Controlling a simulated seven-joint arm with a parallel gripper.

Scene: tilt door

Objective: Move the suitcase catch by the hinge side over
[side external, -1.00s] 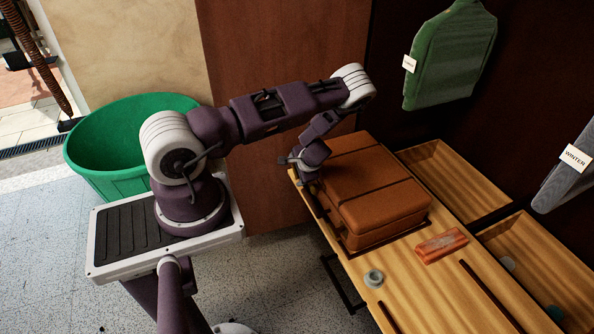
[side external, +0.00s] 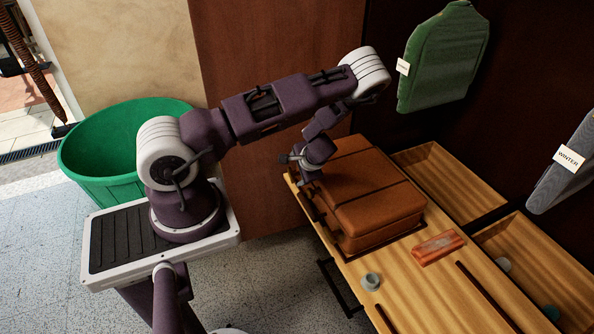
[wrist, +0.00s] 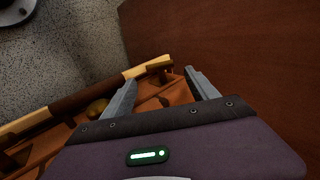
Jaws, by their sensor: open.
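The brown suitcase (side external: 385,205) lies closed and flat on the wooden bench, with a dark seam across its top. My gripper (side external: 306,180) is at the suitcase's left end, close to its long front side. In the wrist view my gripper (wrist: 160,76) is open, its two grey fingers apart. Orange-brown suitcase surface (wrist: 150,92) shows between and below the fingers. A rounded brassy part (wrist: 97,108) shows left of the left finger; I cannot tell if it is the catch. The side view shows no catch clearly, and my wrist hides that corner.
The wooden bench (side external: 400,290) carries an orange labelled box (side external: 438,247) and a small grey-green round piece (side external: 371,281) right of the suitcase. Open compartments lie behind. A brown panel (side external: 275,60) stands behind my arm. Garment bags hang at right.

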